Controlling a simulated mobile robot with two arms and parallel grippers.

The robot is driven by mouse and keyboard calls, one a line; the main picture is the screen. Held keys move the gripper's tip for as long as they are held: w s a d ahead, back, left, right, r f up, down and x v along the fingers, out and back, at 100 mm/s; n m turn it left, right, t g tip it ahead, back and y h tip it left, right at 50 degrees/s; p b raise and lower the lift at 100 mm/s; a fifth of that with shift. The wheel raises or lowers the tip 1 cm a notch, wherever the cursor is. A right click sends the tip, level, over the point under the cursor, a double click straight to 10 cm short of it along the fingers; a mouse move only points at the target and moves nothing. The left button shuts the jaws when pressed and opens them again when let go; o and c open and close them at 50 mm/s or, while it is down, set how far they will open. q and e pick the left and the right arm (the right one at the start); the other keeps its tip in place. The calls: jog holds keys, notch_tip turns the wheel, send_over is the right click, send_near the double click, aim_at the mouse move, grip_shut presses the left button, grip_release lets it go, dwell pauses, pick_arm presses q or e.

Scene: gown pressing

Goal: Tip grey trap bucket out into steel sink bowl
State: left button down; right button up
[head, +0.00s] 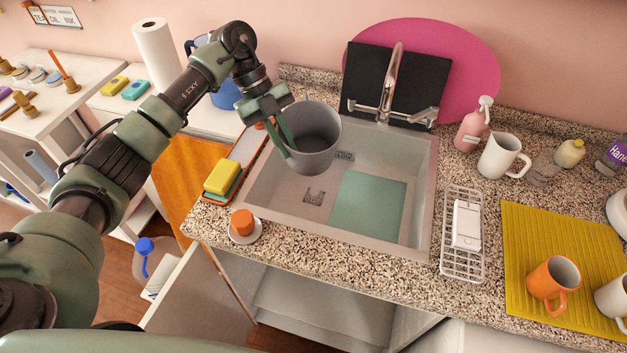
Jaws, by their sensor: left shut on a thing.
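A grey trap bucket (325,158) is held by my left gripper (287,137) at the left side of the sink. The gripper is shut on the bucket's left wall. The bucket looks roughly upright, with its open mouth facing up toward the camera, and its inside looks dark and shaded. It hangs above the left part of the steel sink bowl (270,197). Whether it touches the sink is not clear. The bowl has a drain and a pale green mat (368,207) on its floor. My right gripper is not in view.
A chrome tap (389,80) stands behind the sink. Yellow and green sponges (222,178) and an orange item on a saucer (243,225) sit at the left edge. A soap rack (447,262), white mug (497,157) and yellow mat (530,220) with mugs are at right.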

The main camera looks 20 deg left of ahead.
pick_arm(q)
jog(key=shift+g+p, duration=0.35)
jog(key=shift+g, duration=0.15)
jog(key=shift+s+d+f+n+g+h+b, duration=0.1)
jog(key=shift+f+n+g+h+b, duration=0.25)
jog(key=shift+f+g+h, duration=0.45)
jog(key=shift+r, duration=0.4)
notch_tip(320, 180, up, 4)
jog(key=p, duration=0.3)
jog(key=shift+p, duration=0.35)
